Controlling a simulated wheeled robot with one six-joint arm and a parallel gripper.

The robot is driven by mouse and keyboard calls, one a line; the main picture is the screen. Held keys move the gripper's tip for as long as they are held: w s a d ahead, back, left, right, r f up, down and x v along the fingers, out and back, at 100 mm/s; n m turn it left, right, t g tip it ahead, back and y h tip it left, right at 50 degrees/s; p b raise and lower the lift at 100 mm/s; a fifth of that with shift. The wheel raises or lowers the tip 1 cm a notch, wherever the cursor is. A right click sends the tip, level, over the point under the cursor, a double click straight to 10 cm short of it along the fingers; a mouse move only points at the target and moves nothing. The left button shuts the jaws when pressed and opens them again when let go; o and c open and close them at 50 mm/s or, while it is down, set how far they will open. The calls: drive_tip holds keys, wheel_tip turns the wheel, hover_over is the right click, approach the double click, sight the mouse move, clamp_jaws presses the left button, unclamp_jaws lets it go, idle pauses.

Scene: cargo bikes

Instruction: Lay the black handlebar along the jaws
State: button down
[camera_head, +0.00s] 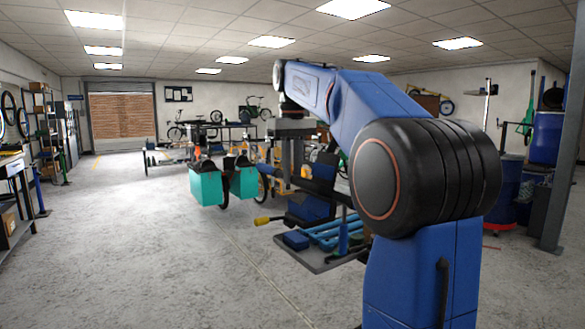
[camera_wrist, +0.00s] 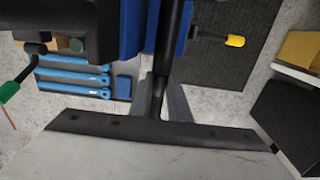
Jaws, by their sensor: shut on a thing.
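The black handlebar (camera_wrist: 163,68) runs as a dark bar up the middle of the wrist view, away from my gripper. My gripper (camera_wrist: 158,103) is shut on its near end, with grey fingers on both sides. Blue vise parts (camera_wrist: 132,28) lie left and right of the bar in the wrist view. I cannot tell whether the bar touches them or is above them. The blue vise (camera_head: 312,208) also shows in the head view, below my wrist. The handlebar is hard to make out there, among dark parts.
Blue tools (camera_wrist: 72,77) lie on a grey tray beside the vise. A yellow-ended handle (camera_wrist: 234,40) sticks out to the right, and a green-ended handle (camera_wrist: 9,91) to the left. Teal boxes (camera_head: 205,187) stand beyond the bench. The floor (camera_head: 150,250) at left is clear.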

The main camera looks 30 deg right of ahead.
drive_tip(key=shift+f, duration=2.5)
drive_tip(key=c, duration=1.6)
unclamp_jaws()
wheel_tip(320, 180, up, 12)
drive_tip(key=shift+f, duration=0.1)
